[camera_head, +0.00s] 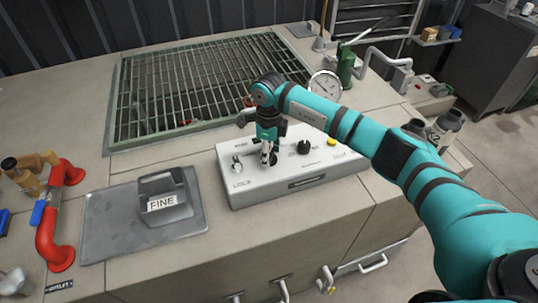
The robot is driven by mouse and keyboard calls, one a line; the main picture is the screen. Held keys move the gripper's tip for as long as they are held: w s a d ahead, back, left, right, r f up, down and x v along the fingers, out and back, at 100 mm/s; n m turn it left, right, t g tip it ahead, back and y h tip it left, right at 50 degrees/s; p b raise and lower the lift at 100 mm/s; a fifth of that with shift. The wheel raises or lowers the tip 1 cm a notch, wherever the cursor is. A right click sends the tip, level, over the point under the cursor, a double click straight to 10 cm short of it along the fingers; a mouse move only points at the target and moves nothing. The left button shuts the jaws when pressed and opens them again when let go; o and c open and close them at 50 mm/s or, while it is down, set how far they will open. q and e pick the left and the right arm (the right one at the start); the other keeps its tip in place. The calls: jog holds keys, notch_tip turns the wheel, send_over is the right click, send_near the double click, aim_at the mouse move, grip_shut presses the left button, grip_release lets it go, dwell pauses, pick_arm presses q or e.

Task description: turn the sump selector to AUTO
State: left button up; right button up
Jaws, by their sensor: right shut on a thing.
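The pale grey control panel (300,186) sits on the front part of the concrete top, in the middle of the head view. My right gripper (269,158) points down at the panel, between a small silver switch (237,163) above the word LOCK and a black knob (304,147). Its fingers are shut on a control of the panel, which they mostly hide. I cannot read the label or pointer position there, so I cannot tell what it is set to. A yellow button (331,142) sits at the panel's right. My left gripper is out of view.
A green-framed grating (190,88) lies behind the panel. A round gauge (325,85) stands at its back right. My right arm spans the right side.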

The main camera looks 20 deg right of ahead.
jog(key=m+b, duration=0.1)
jog(key=m, duration=0.3)
jog(key=shift+m, duration=0.4)
dwell(0.4)
jog(key=o, duration=1.2)
notch_tip(320, 180, up, 12)
jog(key=shift+r, duration=0.1)
jog(key=shift+a, duration=0.1)
